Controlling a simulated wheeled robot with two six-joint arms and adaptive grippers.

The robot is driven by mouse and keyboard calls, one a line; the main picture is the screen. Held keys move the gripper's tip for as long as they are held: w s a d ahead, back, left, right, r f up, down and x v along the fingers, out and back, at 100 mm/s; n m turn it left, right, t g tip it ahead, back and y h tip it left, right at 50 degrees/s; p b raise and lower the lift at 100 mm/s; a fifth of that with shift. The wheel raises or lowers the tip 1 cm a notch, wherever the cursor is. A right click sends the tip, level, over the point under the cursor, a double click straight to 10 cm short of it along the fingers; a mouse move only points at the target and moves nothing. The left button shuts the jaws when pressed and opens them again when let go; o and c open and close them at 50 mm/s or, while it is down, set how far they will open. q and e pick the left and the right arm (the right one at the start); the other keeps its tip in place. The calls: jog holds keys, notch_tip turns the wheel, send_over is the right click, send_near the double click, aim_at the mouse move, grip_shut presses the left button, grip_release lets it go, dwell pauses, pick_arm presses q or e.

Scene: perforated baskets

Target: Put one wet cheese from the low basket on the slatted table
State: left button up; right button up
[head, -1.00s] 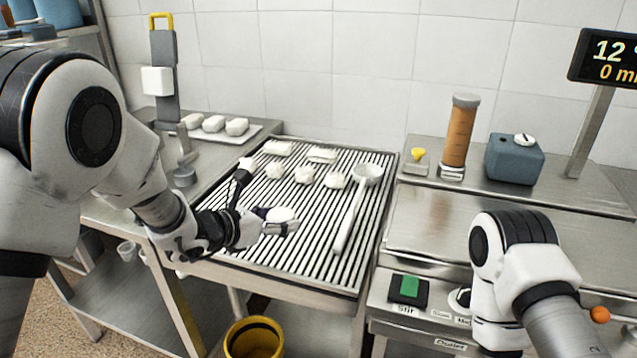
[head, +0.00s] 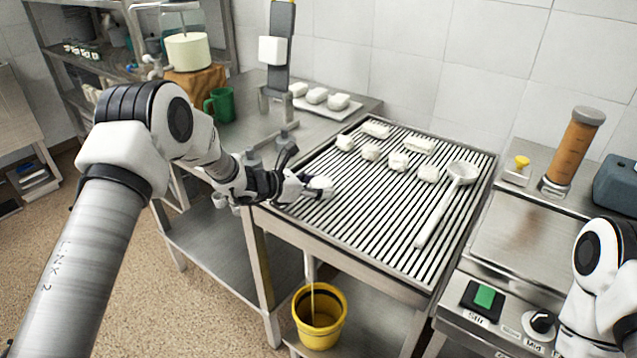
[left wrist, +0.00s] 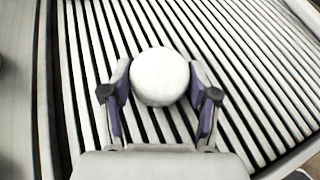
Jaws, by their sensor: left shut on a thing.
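My left gripper (head: 312,188) is over the front left part of the slatted table (head: 350,245). It is shut on a round white cheese (left wrist: 160,76), which sits between its two purple-lined fingers in the left wrist view. The slats show close behind the cheese; I cannot tell whether it touches them. Several other white cheeses, one of them a pale lump (head: 398,161), lie toward the back of the slatted table. No low basket is clearly visible. My right arm shows at the right edge, but its gripper is out of view.
A long white ladle (head: 440,212) lies across the right side of the slats. A tray (head: 340,113) with white pieces stands behind. A yellow bucket (head: 320,335) is below the front edge. The middle front slats are clear.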

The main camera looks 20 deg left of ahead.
pick_arm(q)
jog(key=shift+s+f+b, duration=0.1)
jog(key=shift+b, duration=0.3)
jog(key=o, duration=1.2)
jog(key=shift+r, duration=0.2)
jog(key=shift+r+p, duration=0.3)
jog(key=shift+p, duration=0.3)
jog(key=b+v, duration=0.1)
jog(key=v, duration=1)
jog(key=shift+a+f, duration=0.1)
jog(key=shift+f, duration=0.1)
jog(key=shift+s+a+r, duration=0.15)
jog(key=shift+s+a, duration=0.05)
jog(key=shift+s, duration=0.2)
